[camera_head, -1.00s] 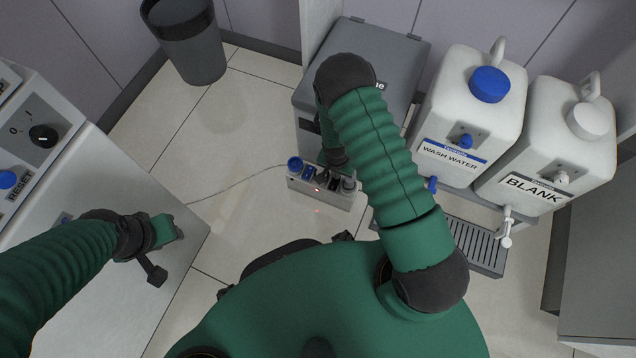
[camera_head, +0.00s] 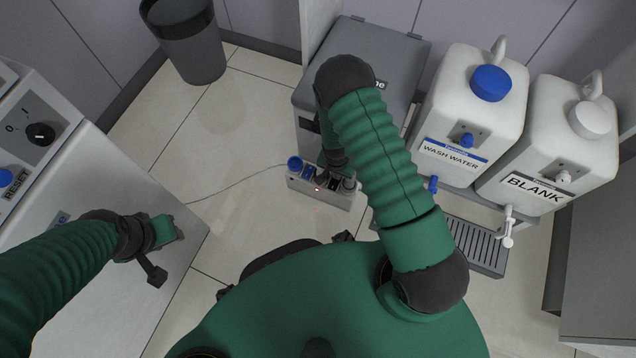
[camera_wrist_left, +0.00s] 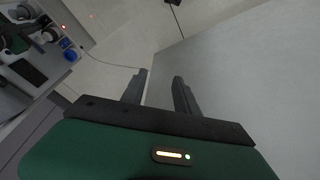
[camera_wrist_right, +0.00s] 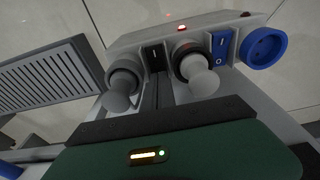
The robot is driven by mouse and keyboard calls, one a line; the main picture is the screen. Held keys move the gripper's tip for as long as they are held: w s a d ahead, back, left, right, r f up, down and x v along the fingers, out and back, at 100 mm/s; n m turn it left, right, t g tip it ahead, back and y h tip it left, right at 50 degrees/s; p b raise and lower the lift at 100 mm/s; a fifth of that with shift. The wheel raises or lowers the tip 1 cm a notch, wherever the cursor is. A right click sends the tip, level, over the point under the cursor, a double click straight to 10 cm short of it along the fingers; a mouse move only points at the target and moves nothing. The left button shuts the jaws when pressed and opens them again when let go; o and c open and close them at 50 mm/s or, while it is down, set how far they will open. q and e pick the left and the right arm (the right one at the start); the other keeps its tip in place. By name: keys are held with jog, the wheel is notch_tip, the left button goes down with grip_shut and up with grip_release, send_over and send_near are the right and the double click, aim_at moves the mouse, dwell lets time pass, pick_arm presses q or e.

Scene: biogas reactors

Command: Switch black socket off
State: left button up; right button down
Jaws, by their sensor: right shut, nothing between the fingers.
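A grey socket strip (camera_head: 318,190) lies on the floor in the head view, with a red light on its side. In the right wrist view it shows a blue socket (camera_wrist_right: 263,47), a blue switch (camera_wrist_right: 222,45), a black switch (camera_wrist_right: 155,57) marked "I", and two round sockets with grey plugs (camera_wrist_right: 203,78) in them. My right gripper (camera_wrist_right: 165,85) is shut and empty, its fingers between the two plugs, just in front of the black switch. I cannot tell whether they touch it. My left gripper (camera_wrist_left: 158,88) is open and empty, beside the grey cabinet.
A grey lidded box (camera_head: 385,55) stands behind the strip. The wash water container (camera_head: 470,115) and blank container (camera_head: 548,145) stand right, above a drain tray (camera_head: 480,250). A cable (camera_head: 235,183) crosses the open floor. A control cabinet (camera_head: 110,190) stands left.

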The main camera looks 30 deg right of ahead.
jog(key=shift+f+b, duration=0.3)
jog(key=shift+f, duration=0.25)
jog(key=shift+r, duration=0.1)
notch_tip(320, 180, up, 7)
jog(key=p, duration=0.7)
dwell(0.3)
